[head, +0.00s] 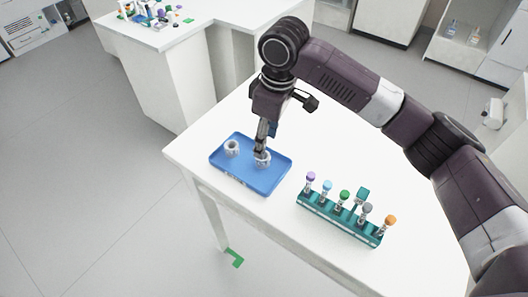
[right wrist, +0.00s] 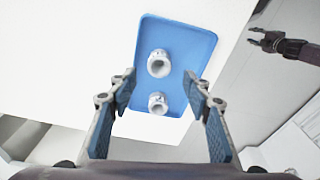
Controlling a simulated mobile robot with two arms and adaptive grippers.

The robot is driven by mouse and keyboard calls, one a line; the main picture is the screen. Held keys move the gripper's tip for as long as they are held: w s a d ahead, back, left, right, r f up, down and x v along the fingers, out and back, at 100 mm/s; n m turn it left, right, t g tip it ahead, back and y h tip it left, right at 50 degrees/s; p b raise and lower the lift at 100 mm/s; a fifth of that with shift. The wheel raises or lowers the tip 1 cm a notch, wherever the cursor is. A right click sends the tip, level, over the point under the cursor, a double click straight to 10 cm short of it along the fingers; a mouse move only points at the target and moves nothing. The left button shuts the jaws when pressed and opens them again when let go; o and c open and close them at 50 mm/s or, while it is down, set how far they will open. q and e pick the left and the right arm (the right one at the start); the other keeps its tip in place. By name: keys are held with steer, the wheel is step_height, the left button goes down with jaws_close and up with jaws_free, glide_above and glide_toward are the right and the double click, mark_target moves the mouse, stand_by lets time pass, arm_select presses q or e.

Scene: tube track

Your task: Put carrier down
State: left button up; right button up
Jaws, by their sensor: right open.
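Two small white-grey ring-shaped carriers stand on a blue tray (head: 250,185). One carrier (head: 232,148) is at the tray's left side. The other carrier (head: 263,159) is near its middle, directly below my right gripper (head: 263,146), which partly hides it. In the right wrist view, both carriers (right wrist: 158,63) (right wrist: 158,103) show on the tray (right wrist: 190,42), with the nearer one between the spread fingers of my right gripper (right wrist: 158,92). The fingers are open and apart from it. My left gripper (right wrist: 260,39) shows at the upper right, its fingers apart and empty.
A green rack (head: 338,219) with several colour-capped tubes stands right of the tray on the white table (head: 225,206). A second table (head: 185,38) with more small items stands behind. The table is clear between tray and rack.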

mark_target(268, 158)
step_height(268, 158, up, 6)
steer(key=b, duration=0.1)
steer(key=shift+s+d+r, duration=0.15)
steer(key=shift+d+r, duration=0.05)
steer(key=shift+d, duration=0.15)
